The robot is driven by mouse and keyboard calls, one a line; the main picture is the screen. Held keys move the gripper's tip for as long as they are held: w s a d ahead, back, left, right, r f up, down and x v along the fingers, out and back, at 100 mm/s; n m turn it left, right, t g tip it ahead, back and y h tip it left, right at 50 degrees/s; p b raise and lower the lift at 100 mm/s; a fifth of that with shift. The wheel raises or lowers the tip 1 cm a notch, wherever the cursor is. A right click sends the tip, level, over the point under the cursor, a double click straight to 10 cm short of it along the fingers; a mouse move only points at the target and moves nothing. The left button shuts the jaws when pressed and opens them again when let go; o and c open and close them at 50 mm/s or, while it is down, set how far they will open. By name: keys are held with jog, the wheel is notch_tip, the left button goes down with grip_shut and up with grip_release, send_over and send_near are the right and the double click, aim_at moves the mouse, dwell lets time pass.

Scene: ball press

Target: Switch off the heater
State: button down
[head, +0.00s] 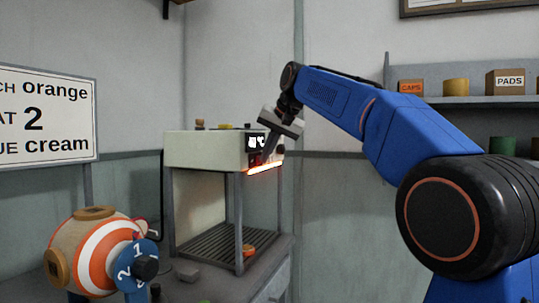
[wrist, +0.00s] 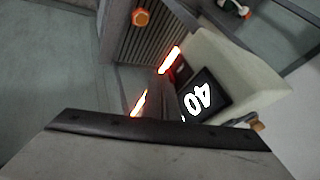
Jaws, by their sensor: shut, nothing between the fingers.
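The heater (head: 205,150) is a cream box on grey legs, with a glowing orange strip (head: 265,168) along its lower front edge. Its lit display reads 40 in the wrist view (wrist: 204,96). A small dark panel with a red spot (wrist: 178,70) lies beside the display, partly hidden by my fingers. My gripper (head: 264,156) is shut and empty, pointing down at the front face of the heater, close to the display. In the wrist view the closed fingers (wrist: 158,84) cross the glowing strip. I cannot tell whether they touch the panel.
A slatted grate (head: 215,243) lies under the heater with an orange piece (head: 249,250) on it. A striped ball (head: 95,255) with a blue numbered dial (head: 138,266) stands at front left. A sign (head: 48,112) is at left. A shelf (head: 470,100) with boxes is at right.

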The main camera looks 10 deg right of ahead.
jog(key=shift+a, duration=0.1)
jog(key=shift+a+m+h, duration=0.3)
jog(key=shift+a+m, duration=0.05)
jog(key=shift+m, duration=0.15)
jog(key=shift+a+r+m+h, duration=0.1)
jog(key=shift+a+m+h, duration=0.15)
jog(key=shift+m+h, duration=0.4)
jog(key=shift+w+d, duration=0.1)
jog(key=shift+w, duration=0.05)
jog(key=shift+w+d, duration=0.35)
jog(key=shift+d, duration=0.2)
